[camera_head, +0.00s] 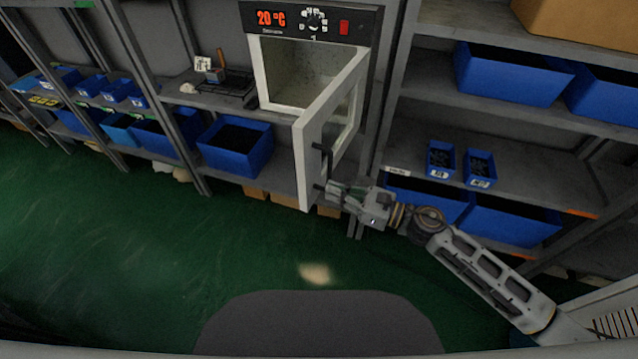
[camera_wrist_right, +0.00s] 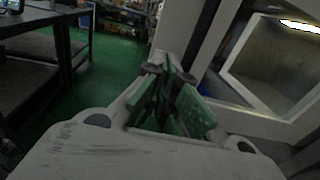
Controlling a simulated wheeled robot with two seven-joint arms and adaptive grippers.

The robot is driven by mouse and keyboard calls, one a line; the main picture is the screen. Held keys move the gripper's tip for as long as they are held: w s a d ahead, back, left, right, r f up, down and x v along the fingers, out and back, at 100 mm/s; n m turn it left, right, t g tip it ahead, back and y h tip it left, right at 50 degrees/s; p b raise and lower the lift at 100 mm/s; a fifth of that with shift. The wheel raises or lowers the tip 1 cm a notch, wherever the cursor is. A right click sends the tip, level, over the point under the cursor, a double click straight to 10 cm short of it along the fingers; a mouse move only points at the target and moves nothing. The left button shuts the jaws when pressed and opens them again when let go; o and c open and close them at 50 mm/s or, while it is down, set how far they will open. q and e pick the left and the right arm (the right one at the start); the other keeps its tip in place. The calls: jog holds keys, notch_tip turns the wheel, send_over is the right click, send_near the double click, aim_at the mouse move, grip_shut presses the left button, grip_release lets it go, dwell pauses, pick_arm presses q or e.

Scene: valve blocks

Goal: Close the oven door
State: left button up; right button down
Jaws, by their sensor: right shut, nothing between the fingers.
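The oven (camera_head: 375,30) stands on a shelf at the top middle of the head view, its pale chamber (camera_head: 295,75) exposed. Its white door (camera_head: 308,165) stands wide open, swung out towards me from the right side of the opening. A dark handle (camera_head: 324,158) is on the door's right-hand face. My right gripper (camera_head: 330,190) is shut and empty, close beside the door's lower part near the handle; I cannot tell whether it touches. In the wrist view its green fingers (camera_wrist_right: 175,95) are near the door's white frame (camera_wrist_right: 235,45). My left gripper is not in view.
Shelves with blue bins (camera_head: 235,145) stand left of the oven. More blue bins (camera_head: 510,75) fill the right shelves, close to my right arm. A dark tool stand (camera_head: 220,80) is left of the oven. The green floor (camera_head: 130,250) in front is clear.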

aim_at(309, 182)
jog(key=p+x, duration=0.1)
jog(key=x, duration=0.2)
jog(key=shift+r, duration=0.1)
jog(key=shift+p+x, duration=0.3)
jog(key=shift+x, duration=0.55)
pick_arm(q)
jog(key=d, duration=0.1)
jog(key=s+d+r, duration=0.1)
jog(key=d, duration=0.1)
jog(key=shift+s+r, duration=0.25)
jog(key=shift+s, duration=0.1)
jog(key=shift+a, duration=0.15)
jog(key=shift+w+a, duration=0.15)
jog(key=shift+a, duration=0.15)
pick_arm(e)
jog(key=shift+a, duration=0.1)
